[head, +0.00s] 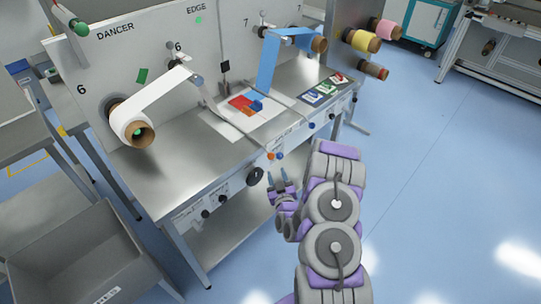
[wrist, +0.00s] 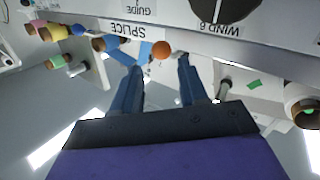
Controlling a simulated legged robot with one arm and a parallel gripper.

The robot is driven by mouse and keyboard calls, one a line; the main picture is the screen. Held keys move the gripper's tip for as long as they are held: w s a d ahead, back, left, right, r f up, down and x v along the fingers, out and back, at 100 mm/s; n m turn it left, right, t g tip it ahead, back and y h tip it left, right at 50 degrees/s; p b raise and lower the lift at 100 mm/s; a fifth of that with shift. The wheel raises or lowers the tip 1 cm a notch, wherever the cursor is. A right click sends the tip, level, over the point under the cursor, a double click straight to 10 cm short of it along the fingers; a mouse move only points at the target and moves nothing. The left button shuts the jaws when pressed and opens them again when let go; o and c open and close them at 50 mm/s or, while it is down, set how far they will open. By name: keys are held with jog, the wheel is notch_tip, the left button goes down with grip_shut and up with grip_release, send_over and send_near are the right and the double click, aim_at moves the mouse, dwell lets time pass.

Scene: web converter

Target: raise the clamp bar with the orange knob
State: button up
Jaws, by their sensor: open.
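The orange knob (head: 270,156) sits at the front edge of the steel table, at the near end of a thin grey clamp bar (head: 232,122) that slants low across the table top. My gripper (head: 278,177) is just in front of that edge, a little below the knob in the head view. In the wrist view the orange knob (wrist: 161,49) shows between the two blue fingertips of my gripper (wrist: 160,65). The fingers are apart with nothing held. I cannot tell whether the knob is between the tips or beyond them.
A second bar ends in a blue knob (head: 311,125) farther right. A black handwheel (head: 255,176) is on the table front, left of my gripper. White (head: 134,130) and blue (head: 303,41) web rolls hang from the upright panel. The blue floor (head: 430,170) to the right is clear.

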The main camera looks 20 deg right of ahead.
aim_at(271, 159)
jog(key=x, duration=0.9)
jog(key=shift+w+a+r, duration=0.15)
jog(key=shift+w+r, duration=0.2)
jog(key=shift+w+d, duration=0.3)
jog(key=shift+a, duration=0.35)
jog(key=shift+c, duration=0.8)
grip_shut()
